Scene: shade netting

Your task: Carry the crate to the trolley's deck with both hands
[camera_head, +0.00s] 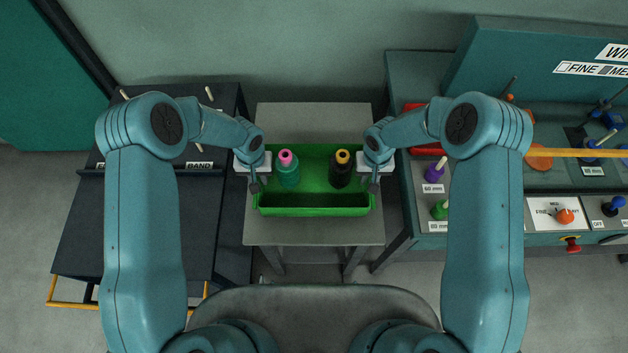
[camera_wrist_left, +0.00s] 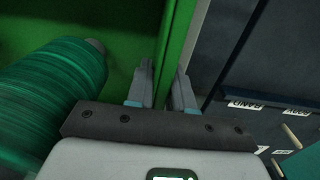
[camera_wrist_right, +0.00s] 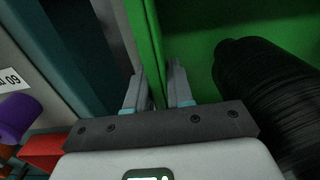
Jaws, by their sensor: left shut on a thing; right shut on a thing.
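The green crate (camera_head: 330,200) is in the middle of the head view, over a grey table, and looks level. I cannot tell whether it touches the tabletop. It holds a teal spool with a pink top (camera_head: 288,170) and a black spool with a yellow top (camera_head: 341,168). My left gripper (camera_head: 258,174) is shut on the crate's left wall, which runs between its fingers in the left wrist view (camera_wrist_left: 161,88). My right gripper (camera_head: 374,174) is shut on the right wall, seen likewise in the right wrist view (camera_wrist_right: 158,88). The dark unit with yellow handles (camera_head: 135,225) at left looks like the trolley.
The grey table (camera_head: 315,232) has bare surface before and behind the crate. Upright pegs (camera_head: 210,93) stand at the dark unit's far side. At right is a teal workbench (camera_head: 420,70) with a red bin, a purple spool (camera_head: 435,172), a green spool and control knobs.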

